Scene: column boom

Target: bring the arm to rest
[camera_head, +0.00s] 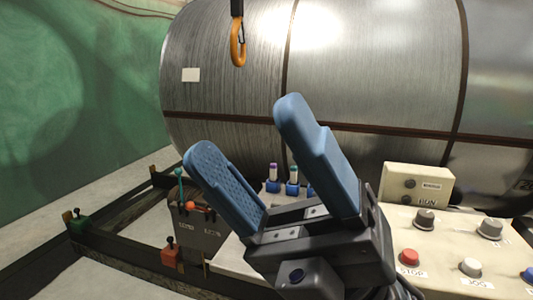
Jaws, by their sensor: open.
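My gripper (245,125) fills the middle foreground of the head view, with its two blue fingers pointing up and to the left. The fingers are spread wide apart and nothing is between them. The dark gripper body is below them, and it hides part of the panel and the small items behind. The gripper looks apart from the things around it, though its exact distance from them cannot be told.
A large metal cylinder (370,80) with dark bands stands behind. An orange hook (238,45) hangs above. A lever box (195,232) is at left. Small vials (292,180) in blue holders are behind the fingers. A cream button panel (450,250) is at right.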

